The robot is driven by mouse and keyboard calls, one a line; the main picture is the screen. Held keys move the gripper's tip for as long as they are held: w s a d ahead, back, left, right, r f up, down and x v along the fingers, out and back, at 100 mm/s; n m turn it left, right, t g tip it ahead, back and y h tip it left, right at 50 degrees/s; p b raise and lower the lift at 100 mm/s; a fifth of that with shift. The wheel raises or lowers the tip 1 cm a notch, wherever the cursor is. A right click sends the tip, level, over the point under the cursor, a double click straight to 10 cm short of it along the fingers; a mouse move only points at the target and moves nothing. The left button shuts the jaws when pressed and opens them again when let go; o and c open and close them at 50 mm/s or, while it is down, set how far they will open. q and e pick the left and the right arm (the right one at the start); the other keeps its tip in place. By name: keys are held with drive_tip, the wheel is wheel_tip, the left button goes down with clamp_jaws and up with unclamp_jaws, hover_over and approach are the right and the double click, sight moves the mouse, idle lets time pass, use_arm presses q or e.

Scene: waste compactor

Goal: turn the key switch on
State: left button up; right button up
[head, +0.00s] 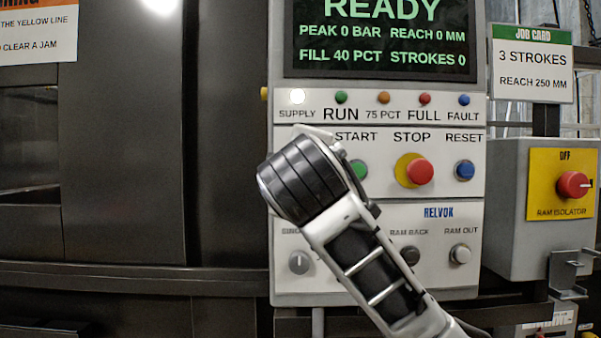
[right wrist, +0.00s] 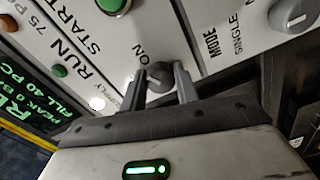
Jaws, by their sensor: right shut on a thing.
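The key switch (right wrist: 159,79) is a small dark grey knob on the white control panel, beside an ON label in the right wrist view. My right gripper (right wrist: 161,72) is shut on it, with one finger on each side. In the head view my right wrist and forearm cover the key switch and the fingertips. Which way the key points is hard to tell. The SUPPLY lamp (head: 297,97) glows white, and the display (head: 381,38) reads READY. My left gripper is in neither view.
Close by are the green START button (head: 358,170), the red STOP button (head: 420,171) on yellow, the blue RESET button (head: 464,171) and the mode selector (head: 299,262). A red RAM ISOLATOR knob (head: 572,185) is on a grey box at right. Dark machine panels fill the left.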

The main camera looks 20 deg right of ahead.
drive_tip(key=o, duration=1)
drive_tip(key=shift+c, duration=0.2)
drive_tip(key=v, duration=1.6)
drive_tip(key=shift+b, duration=0.3)
drive_tip(key=shift+f, duration=0.15)
